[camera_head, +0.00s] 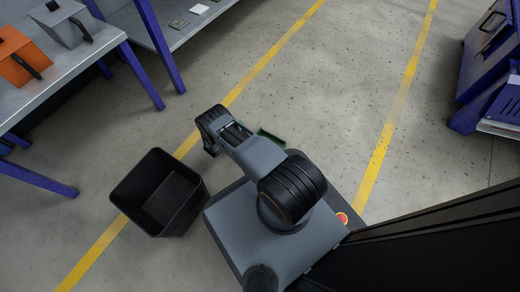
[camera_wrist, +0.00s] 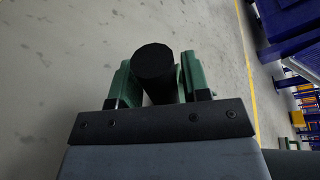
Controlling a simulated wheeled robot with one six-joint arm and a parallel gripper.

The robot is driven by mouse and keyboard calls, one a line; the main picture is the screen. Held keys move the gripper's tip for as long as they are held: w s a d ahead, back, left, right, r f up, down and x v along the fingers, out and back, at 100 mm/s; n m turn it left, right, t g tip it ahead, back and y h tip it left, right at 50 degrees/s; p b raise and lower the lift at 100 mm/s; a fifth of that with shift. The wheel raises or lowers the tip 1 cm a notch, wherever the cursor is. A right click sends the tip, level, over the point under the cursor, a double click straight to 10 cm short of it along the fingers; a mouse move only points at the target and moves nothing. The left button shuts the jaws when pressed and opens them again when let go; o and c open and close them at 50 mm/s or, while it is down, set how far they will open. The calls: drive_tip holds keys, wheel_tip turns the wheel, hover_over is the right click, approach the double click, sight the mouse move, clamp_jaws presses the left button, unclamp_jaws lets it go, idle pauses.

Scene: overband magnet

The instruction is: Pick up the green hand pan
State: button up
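A small part of the green hand pan (camera_head: 270,138) shows just right of my arm in the head view. My arm hides the rest, along with my gripper. In the wrist view a round black handle end (camera_wrist: 153,62) stands in the middle, over my gripper's dark mounting bar. Green pieces flank it, one on the left (camera_wrist: 119,84) and one on the right (camera_wrist: 193,74). They lie very close to the black handle. I cannot tell whether my fingers touch the handle or whether the pan is off the floor.
An open black bin (camera_head: 127,190) stands on the floor left of my base. A grey table at the upper left holds an orange container (camera_head: 14,52) and a grey one (camera_head: 66,22). Floor beyond my arm is clear.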

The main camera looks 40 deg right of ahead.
clamp_jaws()
